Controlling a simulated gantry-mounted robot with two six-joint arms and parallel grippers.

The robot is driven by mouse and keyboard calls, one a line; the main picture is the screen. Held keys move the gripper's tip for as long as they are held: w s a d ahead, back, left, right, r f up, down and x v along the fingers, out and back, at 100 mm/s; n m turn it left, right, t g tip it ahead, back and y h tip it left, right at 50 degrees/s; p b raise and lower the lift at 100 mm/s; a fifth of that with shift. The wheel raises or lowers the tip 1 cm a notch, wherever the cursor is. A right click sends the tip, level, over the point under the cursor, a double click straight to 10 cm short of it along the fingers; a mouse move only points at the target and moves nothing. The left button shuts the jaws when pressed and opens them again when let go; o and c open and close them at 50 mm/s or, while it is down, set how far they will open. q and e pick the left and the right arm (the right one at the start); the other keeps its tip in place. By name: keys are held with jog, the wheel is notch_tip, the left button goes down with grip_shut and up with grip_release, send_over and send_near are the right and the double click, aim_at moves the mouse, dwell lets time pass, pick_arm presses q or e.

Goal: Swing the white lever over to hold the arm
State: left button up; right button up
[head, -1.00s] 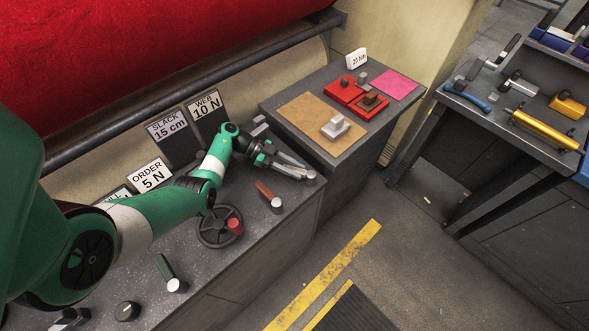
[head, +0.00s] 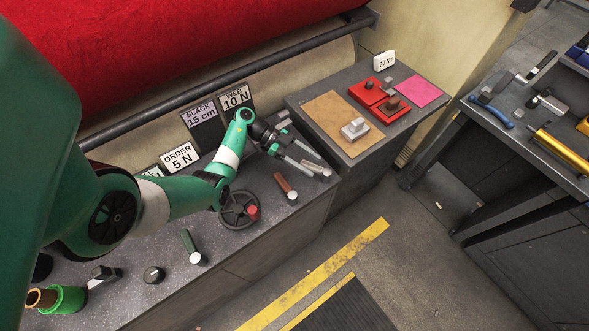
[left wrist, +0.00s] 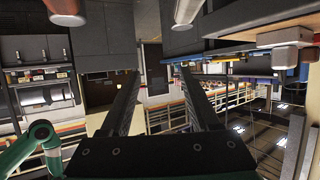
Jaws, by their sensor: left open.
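The white lever (head: 310,167) is a short pale bar on the grey bench top, with a round white-topped knob (head: 326,175) at its right end. My left gripper (head: 316,167) is open and empty. Its two fingers point right towards the lever, and in the head view the lever shows between the fingertips. I cannot tell whether they touch it or hover above it. In the left wrist view the open fingers (left wrist: 158,95) spread over the background, and a pale lever (left wrist: 187,10) shows at the top edge. The arm that the lever holds cannot be made out. My right gripper is not in view.
A red-brown lever (head: 283,183), a handwheel (head: 239,210) and a green lever (head: 188,241) stand along the bench (head: 225,255). To the right is a cabinet with a brown board (head: 335,112) and red trays (head: 383,112). A red felt roll (head: 200,45) is behind.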

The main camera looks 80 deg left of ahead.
pick_arm(q)
jog(key=s+d+r+p, duration=0.4)
jog(key=s+d+r, duration=0.1)
jog(key=d, duration=0.3)
jog(key=shift+s+r+p, duration=0.3)
jog(key=shift+s+r, duration=0.05)
jog(key=shift+s, duration=0.4)
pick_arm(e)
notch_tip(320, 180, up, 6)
pick_arm(q)
jog(key=shift+c, duration=0.3)
